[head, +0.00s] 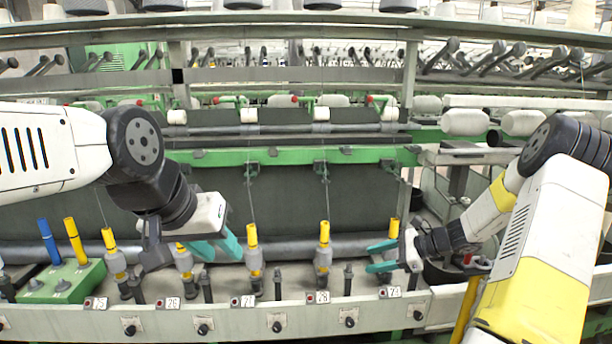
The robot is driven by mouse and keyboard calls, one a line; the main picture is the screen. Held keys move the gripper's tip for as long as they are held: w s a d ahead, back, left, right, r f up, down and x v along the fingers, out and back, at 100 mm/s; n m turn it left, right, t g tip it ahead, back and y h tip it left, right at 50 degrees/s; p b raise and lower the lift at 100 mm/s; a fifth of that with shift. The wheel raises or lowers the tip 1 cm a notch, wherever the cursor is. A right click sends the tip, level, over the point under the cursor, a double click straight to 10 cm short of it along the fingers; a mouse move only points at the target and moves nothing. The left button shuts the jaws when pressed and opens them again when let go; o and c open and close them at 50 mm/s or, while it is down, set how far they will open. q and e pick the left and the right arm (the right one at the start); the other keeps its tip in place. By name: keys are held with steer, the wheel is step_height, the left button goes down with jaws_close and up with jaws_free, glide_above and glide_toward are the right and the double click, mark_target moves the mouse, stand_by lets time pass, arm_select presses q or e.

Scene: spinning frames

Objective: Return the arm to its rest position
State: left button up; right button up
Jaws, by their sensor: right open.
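My left arm comes in from the left, and its gripper (222,254) with teal fingers hangs over the spindle row between the spindles numbered 26 and 27. Whether its fingers are apart or closed is unclear at this angle. My right gripper (369,257) comes in from the right, with its teal fingers apart, one above the other, pointing left. I see nothing held between them. It is close to the yellow-topped bobbin (394,228) above number 29; whether they touch is unclear. Other yellow-topped bobbins (253,248) and (324,246) stand upright on the spindles.
A green block (75,284) at the left holds a blue tube (48,242) and a yellow tube (75,241). The numbered front rail (300,318) runs across below the spindles. A green bar (285,156) and thin threads lie behind the grippers.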

steer(key=s+a+r+n+g+h, duration=0.1)
steer(key=s+a+r+n+h, duration=0.25)
steer(key=s+r+n, duration=0.35)
steer(key=s+a+r+n+g+h, duration=0.15)
steer(key=s+a+r+n, duration=0.3)
steer(key=s+r, duration=0.45)
steer(key=s+d+r+n+t+h, duration=0.1)
steer(key=s+r+n+t, duration=0.1)
steer(key=s, duration=0.4)
steer(key=s+d+r+n+t+h, duration=0.1)
steer(key=s+r+n+t+h, duration=0.1)
steer(key=s+r+n, duration=0.3)
steer(key=shift+s+r+n+h, duration=0.2)
steer(key=shift+s+n+h, duration=0.1)
steer(key=shift+s+n, duration=0.3)
